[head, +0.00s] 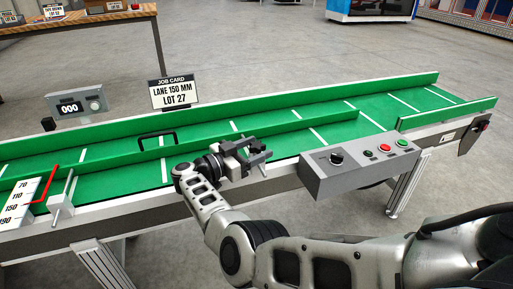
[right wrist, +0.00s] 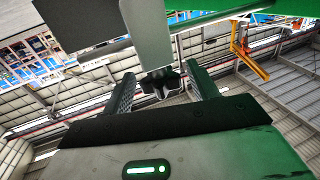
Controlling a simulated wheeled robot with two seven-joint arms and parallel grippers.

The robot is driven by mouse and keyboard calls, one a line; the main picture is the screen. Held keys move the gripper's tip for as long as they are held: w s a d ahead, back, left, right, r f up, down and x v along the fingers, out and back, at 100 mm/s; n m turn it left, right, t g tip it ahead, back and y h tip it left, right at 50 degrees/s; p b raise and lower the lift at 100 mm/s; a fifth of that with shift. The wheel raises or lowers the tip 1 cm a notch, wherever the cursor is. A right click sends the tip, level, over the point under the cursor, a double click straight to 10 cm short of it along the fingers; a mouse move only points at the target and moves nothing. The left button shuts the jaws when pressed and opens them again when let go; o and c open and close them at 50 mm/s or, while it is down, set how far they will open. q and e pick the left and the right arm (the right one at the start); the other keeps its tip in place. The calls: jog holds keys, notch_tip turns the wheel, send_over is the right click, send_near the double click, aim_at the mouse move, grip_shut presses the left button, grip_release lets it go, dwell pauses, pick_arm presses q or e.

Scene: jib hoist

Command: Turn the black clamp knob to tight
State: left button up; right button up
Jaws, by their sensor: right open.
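The black clamp knob (right wrist: 160,83) shows in the right wrist view as a lobed knob below a grey bracket (right wrist: 147,35). It appears between the fingers of my right gripper (right wrist: 160,76), which are apart with a gap on each side of it. I cannot tell how deep it sits between them. In the head view my right gripper (head: 252,153) is at the near side of the green conveyor (head: 375,108), by the guide rail, and it hides the knob. The knob's tightness cannot be read. My left gripper is not in view.
A grey control box (head: 355,168) with a black dial and red and green buttons stands right of the gripper. A scale plate (head: 18,205) with a red pointer and a white bracket (head: 62,200) are at left. A job card (head: 172,93) reads lane 150 mm.

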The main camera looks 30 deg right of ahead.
pick_arm(q)
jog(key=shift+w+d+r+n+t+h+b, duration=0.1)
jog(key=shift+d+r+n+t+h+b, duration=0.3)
jog(key=shift+b, duration=0.65)
pick_arm(e)
jog(key=a, duration=1.1)
jog(key=shift+s+a, duration=0.15)
jog(key=shift+s, duration=0.1)
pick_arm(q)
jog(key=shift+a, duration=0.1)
